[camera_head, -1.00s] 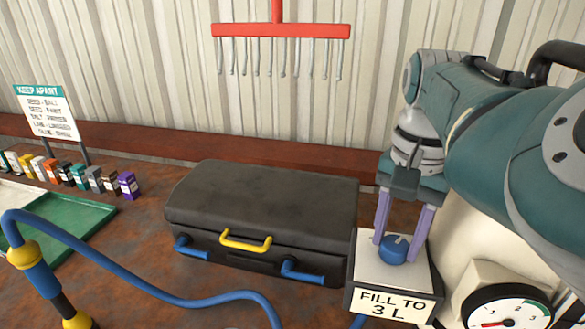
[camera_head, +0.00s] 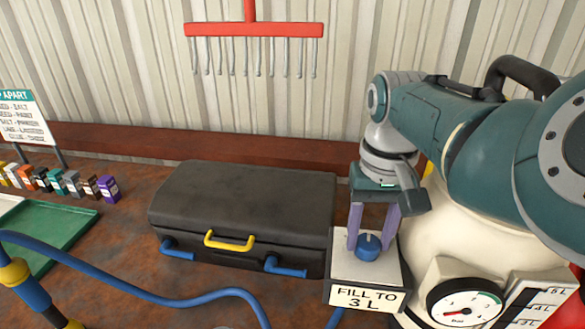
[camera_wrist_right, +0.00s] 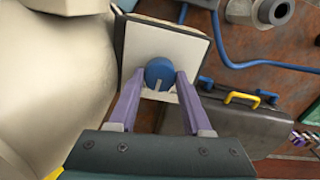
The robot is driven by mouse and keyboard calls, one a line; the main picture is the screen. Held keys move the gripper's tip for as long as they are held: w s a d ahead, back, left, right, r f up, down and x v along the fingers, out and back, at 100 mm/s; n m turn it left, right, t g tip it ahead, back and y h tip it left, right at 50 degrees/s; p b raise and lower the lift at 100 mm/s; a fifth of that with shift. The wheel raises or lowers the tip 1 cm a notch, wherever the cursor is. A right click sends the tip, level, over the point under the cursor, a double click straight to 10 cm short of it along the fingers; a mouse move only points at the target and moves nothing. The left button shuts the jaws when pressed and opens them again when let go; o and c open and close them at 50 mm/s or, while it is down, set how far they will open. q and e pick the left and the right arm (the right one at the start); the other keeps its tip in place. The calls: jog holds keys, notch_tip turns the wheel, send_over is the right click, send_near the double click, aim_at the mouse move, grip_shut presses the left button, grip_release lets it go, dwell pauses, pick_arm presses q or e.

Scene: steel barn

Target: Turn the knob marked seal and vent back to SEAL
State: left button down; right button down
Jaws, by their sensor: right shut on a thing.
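The blue knob (camera_head: 367,247) sits on the white top of a box (camera_head: 343,265) whose front sign reads "FILL TO 3 L". My right gripper (camera_head: 371,238) points down over the box, its two purple fingers shut on the knob from either side. In the right wrist view the knob (camera_wrist_right: 160,72) is between the fingertips (camera_wrist_right: 161,78), and its pale pointer line faces the gripper's palm. No SEAL or VENT lettering is readable in either view. My left gripper is not in view.
A cream tank with a round dial (camera_head: 464,305) stands right of the box. A black case (camera_head: 245,205) with yellow and blue handles lies left of it. A blue hose (camera_head: 150,292) crosses in front. A red rack (camera_head: 253,29) hangs above.

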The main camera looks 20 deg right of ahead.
aim_at(368, 241)
jog(key=n+p, duration=0.1)
jog(key=n, duration=0.2)
jog(key=shift+r+n, duration=0.1)
jog(key=shift+n, duration=0.3)
jog(key=shift+n+p, duration=0.55)
jog(key=shift+n, duration=1.35)
jog(key=shift+c, duration=1.7)
grip_release()
notch_tip(368, 241, up, 8)
jog(key=p, duration=0.3)
jog(key=shift+w+r, duration=0.1)
jog(key=shift+r, duration=0.8)
